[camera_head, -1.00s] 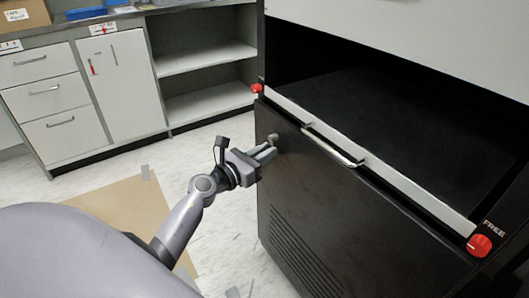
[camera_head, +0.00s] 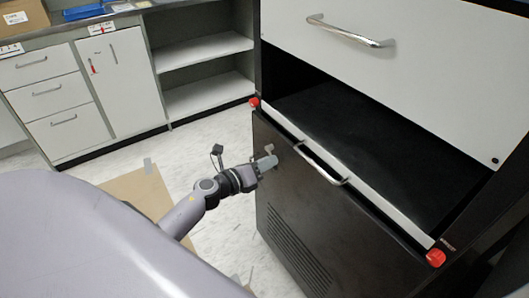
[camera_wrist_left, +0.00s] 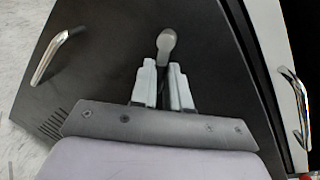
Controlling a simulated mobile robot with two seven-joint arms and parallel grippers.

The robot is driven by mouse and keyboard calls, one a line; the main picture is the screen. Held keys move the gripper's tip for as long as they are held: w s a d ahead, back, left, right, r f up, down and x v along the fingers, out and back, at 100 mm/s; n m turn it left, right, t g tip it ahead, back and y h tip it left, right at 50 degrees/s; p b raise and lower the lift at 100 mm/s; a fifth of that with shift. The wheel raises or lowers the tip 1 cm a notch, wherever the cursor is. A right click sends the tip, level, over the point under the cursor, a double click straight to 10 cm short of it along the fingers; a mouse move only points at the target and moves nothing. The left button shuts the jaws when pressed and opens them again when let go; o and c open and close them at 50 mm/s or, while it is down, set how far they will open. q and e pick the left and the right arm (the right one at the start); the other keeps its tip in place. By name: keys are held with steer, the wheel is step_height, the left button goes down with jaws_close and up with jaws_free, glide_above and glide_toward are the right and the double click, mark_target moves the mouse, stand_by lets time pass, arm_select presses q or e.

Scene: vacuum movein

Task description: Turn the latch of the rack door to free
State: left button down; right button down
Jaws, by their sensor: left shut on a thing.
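The black rack door (camera_head: 315,215) fills the centre right of the head view, with a pale strip along its top edge. A small grey latch lever with a rounded end (camera_head: 269,149) stands out from its upper left part. My left gripper (camera_head: 267,162) is at this lever, its fingers closed on the lower part. In the left wrist view the lever's rounded end (camera_wrist_left: 166,41) shows just beyond the fingertips (camera_wrist_left: 162,66), with its stem running down between them. The grip itself is partly hidden. My right gripper is not in view.
Red knobs sit at the door's top corners, left (camera_head: 254,102) and right (camera_head: 436,258); small lettering beside the right one is unreadable. A chrome handle (camera_head: 322,166) is on the door. A white drawer front (camera_head: 420,70) hangs above the opening.

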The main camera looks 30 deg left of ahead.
arm_select(q)
steer(key=r+n+p, duration=0.1)
steer(key=n+p, duration=0.1)
steer(key=shift+d+r+g+p, duration=0.15)
steer(key=shift+g+p, duration=0.15)
steer(key=shift+p, duration=0.05)
steer(key=shift+r+n+h+p, duration=0.25)
steer(key=shift+n+h+p, duration=0.25)
steer(key=shift+n+p, duration=0.35)
steer(key=n+p, duration=0.2)
steer(key=n, duration=0.1)
steer(key=shift+s+d+r+g, duration=0.1)
steer(key=shift+d+r+g, duration=0.05)
steer(key=shift+r+g, duration=0.25)
steer(key=shift+r+n+h+p, duration=0.1)
steer(key=shift+n+h+p, duration=0.35)
steer(key=shift+n, duration=0.2)
steer(key=c, duration=1.2)
jaws_free()
steer(key=shift+o, duration=0.5)
